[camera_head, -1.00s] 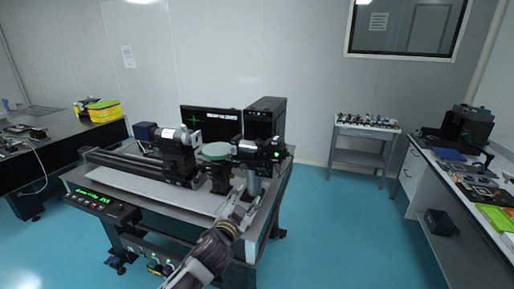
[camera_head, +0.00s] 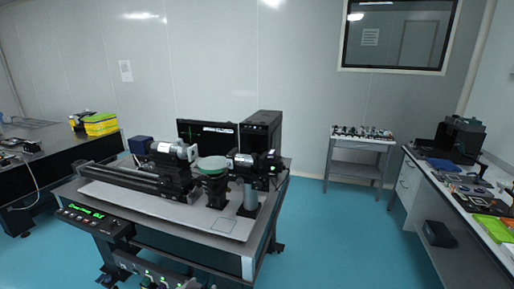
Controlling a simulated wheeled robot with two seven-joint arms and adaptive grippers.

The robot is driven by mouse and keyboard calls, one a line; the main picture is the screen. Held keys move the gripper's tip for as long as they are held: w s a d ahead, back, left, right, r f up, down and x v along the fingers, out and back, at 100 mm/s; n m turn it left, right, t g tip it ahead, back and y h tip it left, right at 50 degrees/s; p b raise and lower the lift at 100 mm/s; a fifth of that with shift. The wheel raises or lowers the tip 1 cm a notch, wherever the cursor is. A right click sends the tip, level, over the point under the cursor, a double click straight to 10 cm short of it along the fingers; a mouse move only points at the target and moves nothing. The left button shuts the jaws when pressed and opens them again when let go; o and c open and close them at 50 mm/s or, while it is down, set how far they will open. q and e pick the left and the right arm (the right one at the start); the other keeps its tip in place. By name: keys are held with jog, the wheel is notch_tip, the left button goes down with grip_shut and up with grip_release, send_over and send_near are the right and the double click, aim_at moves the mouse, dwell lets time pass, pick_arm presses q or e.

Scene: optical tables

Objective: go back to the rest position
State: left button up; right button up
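Neither of my grippers shows in the head view now. The optical table (camera_head: 235,229) stands in front of me, with an optical setup on a dark rail. On it are a silver and black cylindrical unit (camera_head: 172,150) at the left, a round pale green disc (camera_head: 212,163) on a black mount in the middle, and a second cylindrical unit (camera_head: 244,160) on a silver post at the right. Nothing of mine touches the setup in this view.
A monitor (camera_head: 207,132) and a black computer tower (camera_head: 262,133) stand behind the setup. A control box (camera_head: 95,217) with a green display is at the table's front left. A small grey cart (camera_head: 357,143) and a right bench (camera_head: 423,180) stand beyond open blue floor (camera_head: 330,230).

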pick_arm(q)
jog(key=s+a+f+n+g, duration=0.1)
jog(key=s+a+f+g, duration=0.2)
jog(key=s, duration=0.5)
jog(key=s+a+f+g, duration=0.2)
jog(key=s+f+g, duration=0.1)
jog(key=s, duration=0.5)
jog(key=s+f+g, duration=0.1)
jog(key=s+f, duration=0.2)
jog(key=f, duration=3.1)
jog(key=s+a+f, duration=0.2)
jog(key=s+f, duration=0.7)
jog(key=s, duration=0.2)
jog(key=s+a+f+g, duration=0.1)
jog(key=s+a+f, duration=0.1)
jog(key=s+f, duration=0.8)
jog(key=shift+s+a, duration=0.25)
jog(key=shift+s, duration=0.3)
